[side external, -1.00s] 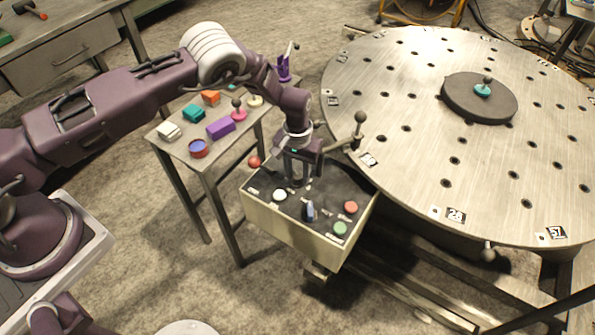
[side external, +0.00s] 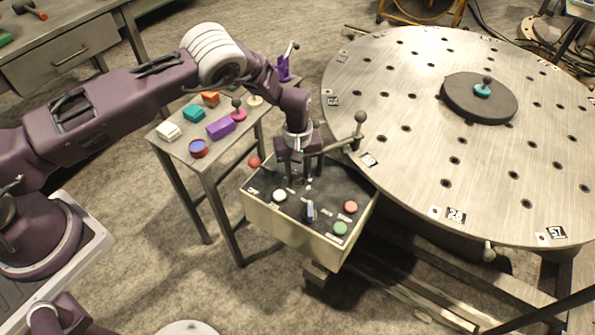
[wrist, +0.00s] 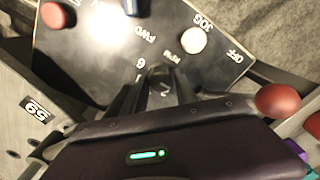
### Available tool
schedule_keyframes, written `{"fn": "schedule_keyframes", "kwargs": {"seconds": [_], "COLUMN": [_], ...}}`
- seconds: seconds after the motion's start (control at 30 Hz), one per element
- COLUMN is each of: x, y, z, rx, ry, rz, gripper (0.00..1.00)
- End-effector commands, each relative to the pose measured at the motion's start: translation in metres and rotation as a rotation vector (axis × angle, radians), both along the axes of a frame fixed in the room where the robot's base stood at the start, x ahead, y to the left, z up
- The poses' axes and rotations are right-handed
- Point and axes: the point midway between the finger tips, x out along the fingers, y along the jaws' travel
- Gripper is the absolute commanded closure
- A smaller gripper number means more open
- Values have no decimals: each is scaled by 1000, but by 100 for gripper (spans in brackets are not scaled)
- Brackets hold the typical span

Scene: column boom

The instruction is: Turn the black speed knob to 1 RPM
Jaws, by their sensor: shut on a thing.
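The control box (side external: 262,216) has a black sloping top with printed labels. My gripper (side external: 299,181) points down over the back part of this panel. In the wrist view my gripper (wrist: 168,88) has its dark fingers close together at the panel, shut on the black speed knob. The knob is mostly hidden by the fingers and dark against the panel, so its pointer cannot be read. Printed digits, including a 6 and what looks like a 2, show near the fingertips.
The panel also carries a white button (side external: 279,196), a blue selector (side external: 310,210), a red button (side external: 350,207) and a green button (side external: 340,228). A red ball (side external: 254,162) sits at its left edge. The large round table (side external: 420,160) and a ball-ended lever (side external: 360,117) are close on the right.

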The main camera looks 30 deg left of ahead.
Motion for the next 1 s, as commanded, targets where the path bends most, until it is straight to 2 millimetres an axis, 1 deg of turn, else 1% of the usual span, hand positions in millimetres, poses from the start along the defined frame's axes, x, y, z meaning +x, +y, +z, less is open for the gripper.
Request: {"fn": "schedule_keyframes", "kwargs": {"seconds": [0.43,0.47,0.5,0.57,0.87,0.97,1.0], "x": [1,1,1,1,1,1,2], "y": [0,1,0,0,0,0,0], "z": [1,1,1,1,2,16,26], "rx": [0,0,1,0,0,-1,-1], "ry": [-4,-4,-4,-3,-1,-4,-5], "rz": [11,11,11,10,9,9,9], "gripper": [100,62,54,44,44,44,44]}}
